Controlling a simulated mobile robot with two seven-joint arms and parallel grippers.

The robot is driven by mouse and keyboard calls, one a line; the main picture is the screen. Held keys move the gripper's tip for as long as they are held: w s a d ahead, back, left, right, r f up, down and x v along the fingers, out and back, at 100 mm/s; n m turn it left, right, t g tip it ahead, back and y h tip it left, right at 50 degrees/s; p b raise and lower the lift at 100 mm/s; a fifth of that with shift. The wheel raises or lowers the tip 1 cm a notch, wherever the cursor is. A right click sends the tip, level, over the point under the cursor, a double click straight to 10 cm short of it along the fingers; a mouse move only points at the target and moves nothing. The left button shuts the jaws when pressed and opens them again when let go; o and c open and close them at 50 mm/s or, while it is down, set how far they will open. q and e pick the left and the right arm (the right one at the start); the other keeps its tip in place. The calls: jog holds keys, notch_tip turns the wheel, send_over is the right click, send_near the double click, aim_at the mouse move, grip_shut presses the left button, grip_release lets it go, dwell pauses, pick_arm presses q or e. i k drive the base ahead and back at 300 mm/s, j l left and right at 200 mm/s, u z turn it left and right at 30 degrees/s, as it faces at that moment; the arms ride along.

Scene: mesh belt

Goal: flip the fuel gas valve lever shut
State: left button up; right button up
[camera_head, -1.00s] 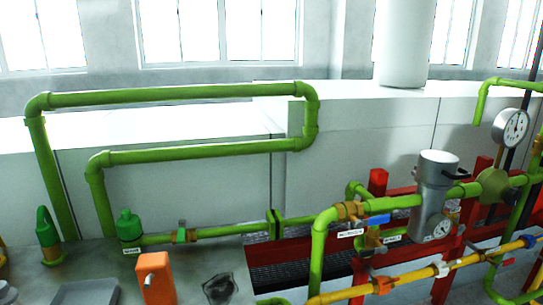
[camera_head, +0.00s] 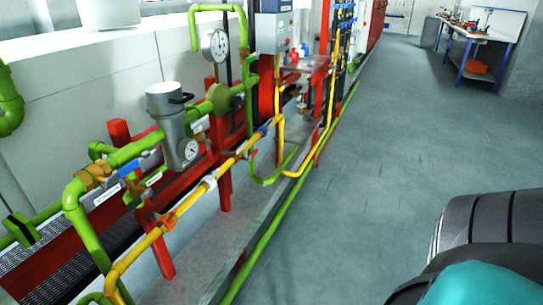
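A green pipe line carries a brass valve (camera_head: 94,176) with a blue lever (camera_head: 138,165) lying along the pipe, to the left of a grey canister (camera_head: 174,125). A yellow pipe (camera_head: 225,168) runs in front of and below it. It has an orange-brown fitting (camera_head: 167,221) and a small blue part (camera_head: 265,127) on it. The small labels are unreadable, so I cannot tell which lever is the fuel gas one. Neither gripper is in view.
A red frame (camera_head: 225,180) carries the pipes above a metal grating. A pressure gauge (camera_head: 214,45) and a grey control box (camera_head: 271,40) stand behind. A low green pipe (camera_head: 265,243) runs along the floor's edge. Grey floor (camera_head: 360,170) lies open to the right, with a workbench (camera_head: 478,40) far back.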

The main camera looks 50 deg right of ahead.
aim_at(253, 154)
jog(key=z, duration=1.3)
jog(key=i+l+u, duration=0.2)
jog(key=u, duration=0.25)
jog(key=i+l+u, duration=0.2)
jog(key=u, duration=0.25)
jog(key=i+l+u, duration=0.1)
jog(key=l, duration=0.2)
jog(key=i+l+u, duration=0.15)
jog(key=l, duration=0.15)
jog(key=i+l+u, duration=0.1)
jog(key=l, duration=0.2)
jog(key=i+l, duration=0.1)
jog(key=l, duration=0.3)
jog(key=i+l, duration=0.15)
jog(key=l, duration=0.25)
jog(key=i+l+u, duration=0.1)
jog(key=l, duration=0.25)
jog(key=i+l, duration=0.15)
jog(key=l, duration=0.25)
jog(key=i+l, duration=0.1)
jog(key=l, duration=0.3)
jog(key=i+l, duration=0.1)
jog(key=l, duration=0.3)
jog(key=i+l+u, duration=0.1)
jog(key=l, duration=0.3)
